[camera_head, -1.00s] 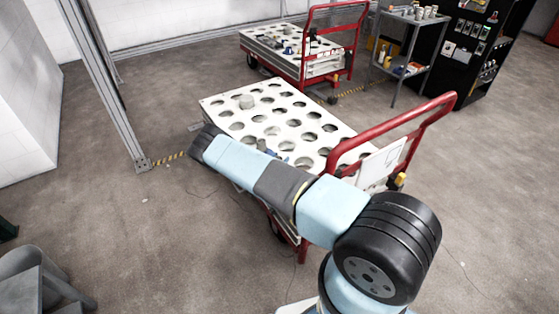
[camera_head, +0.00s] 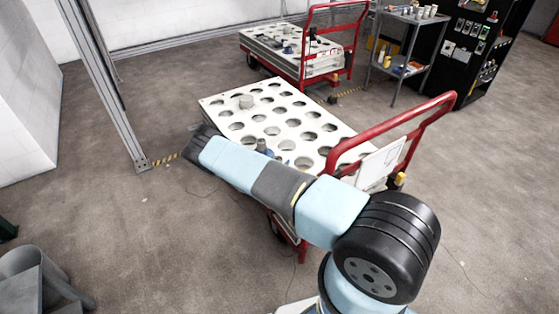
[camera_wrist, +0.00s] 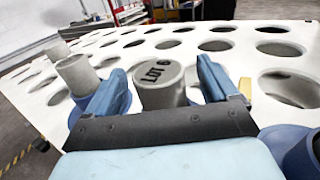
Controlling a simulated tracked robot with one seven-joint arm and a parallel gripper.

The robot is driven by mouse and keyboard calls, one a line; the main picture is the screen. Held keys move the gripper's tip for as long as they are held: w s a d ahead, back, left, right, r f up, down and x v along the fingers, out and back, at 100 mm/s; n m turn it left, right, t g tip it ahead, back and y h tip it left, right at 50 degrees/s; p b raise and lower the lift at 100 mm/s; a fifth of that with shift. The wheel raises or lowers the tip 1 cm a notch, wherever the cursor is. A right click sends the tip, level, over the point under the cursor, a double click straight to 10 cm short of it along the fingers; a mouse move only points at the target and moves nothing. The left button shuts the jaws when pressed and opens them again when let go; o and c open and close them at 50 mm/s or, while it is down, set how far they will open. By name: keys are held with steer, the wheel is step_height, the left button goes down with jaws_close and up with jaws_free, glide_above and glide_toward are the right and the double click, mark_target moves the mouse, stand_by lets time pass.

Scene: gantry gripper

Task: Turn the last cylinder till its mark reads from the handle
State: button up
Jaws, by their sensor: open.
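A grey cylinder (camera_wrist: 160,88) stands in the white perforated board (camera_wrist: 205,52), with a dark mark reading "LOT 6" on its top. In the wrist view the mark's line slants up to the right. My gripper (camera_wrist: 160,92) has its blue fingers on either side of this cylinder, apart from it. A second grey cylinder (camera_wrist: 76,74) stands to the left; its top shows no legible mark. The cart's red handle (camera_head: 440,105) rises at the board's right end.
Blue round parts show at the lower right (camera_wrist: 295,150) of the wrist view. Many board holes are empty. A second red-handled cart (camera_head: 300,55) and a grey shelf (camera_head: 405,45) stand behind. A metal post (camera_head: 110,90) stands left of the board.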

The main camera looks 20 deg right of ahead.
steer(key=v, duration=1.2)
steer(key=d+r+m+g+h, duration=0.3)
steer(key=r+m+g, duration=0.65)
steer(key=r, duration=1.25)
steer(key=s+d+r+m+g+y, duration=0.1)
steer(key=s+d+r+m+y, duration=0.15)
steer(key=r, duration=0.45)
steer(key=s+d+r+m+g+y, duration=0.1)
steer(key=s+d+r+m, duration=0.15)
steer(key=r, duration=0.45)
steer(key=s+d+r+m+g+y, duration=0.1)
steer(key=s+r+m+g+y, duration=0.1)
steer(key=r+m, duration=0.3)
steer(key=s+d+r+m+t+y, duration=0.2)
steer(key=s+r+m+y, duration=0.3)
steer(key=s+r, duration=1.15)
steer(key=s+a+r+m+t+y, duration=0.1)
steer(key=s+r, duration=0.3)
steer(key=s, duration=0.4)
steer(key=s+a+r+m+t+y, duration=0.1)
steer(key=s+r+t+y, duration=0.2)
steer(key=s, duration=0.5)
steer(key=shift+a+r+m+y, duration=0.35)
steer(key=shift+r+y, duration=0.2)
steer(key=shift+r, duration=0.45)
